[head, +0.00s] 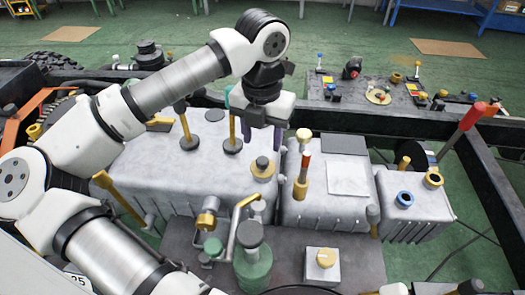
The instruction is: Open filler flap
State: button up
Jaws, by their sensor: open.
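My gripper (262,136) points down above the large grey metal housing (210,170), its two fingers apart with nothing visible between them. A round dark cap on a gold ring (262,168) sits on the housing just below the gripper in the picture; a gap seems to separate them. I cannot tell for sure which part is the filler flap. Other candidates are a dark flat plate (344,144) on the middle housing and a pale square block with a gold disc (322,261) at the front. My gripper touches neither of these.
Gold-handled levers (187,122) stand left of the gripper. An orange-and-gold post (302,172) rises to its right. A green cylinder (253,268) and pipes crowd the front. A red-tipped lever (470,120) leans at the right. Black chassis rails (420,121) frame the housings.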

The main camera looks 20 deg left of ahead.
aim_at(263, 160)
jog(key=shift+f+p, duration=0.5)
jog(key=shift+f, duration=2.65)
grip_shut()
